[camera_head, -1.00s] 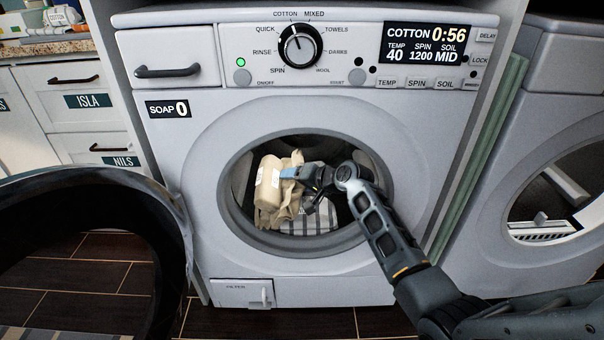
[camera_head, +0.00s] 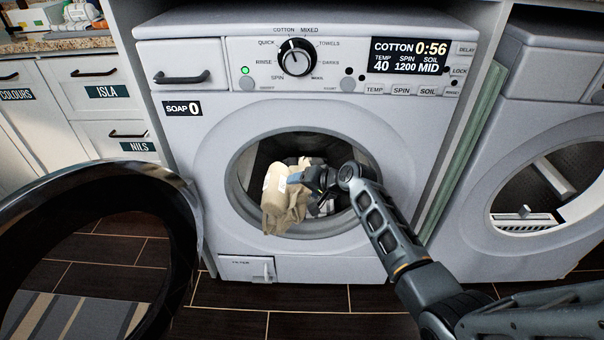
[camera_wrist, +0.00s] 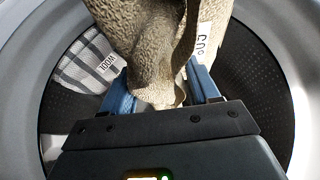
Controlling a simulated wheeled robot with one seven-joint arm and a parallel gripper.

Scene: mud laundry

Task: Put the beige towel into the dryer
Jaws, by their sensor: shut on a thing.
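The beige towel (camera_head: 284,205) is bunched up at the mouth of the washer drum, hanging over the lower left of the opening. My gripper (camera_head: 296,178) reaches into the opening from the right and is shut on it. In the wrist view my gripper's blue fingers (camera_wrist: 160,92) pinch a fold of the beige towel (camera_wrist: 140,35), and a white tag shows on it. The dryer cannot be told for sure; a second front-loading machine (camera_head: 476,145) stands at the right with its round opening showing.
A grey-and-white striped cloth (camera_wrist: 88,62) with a label lies in the drum. The washer's round door (camera_head: 185,240) stands open at the lower left. Drawers (camera_head: 103,92) stand at the left. A striped rug (camera_head: 70,312) lies on the floor. Floor before the washer is clear.

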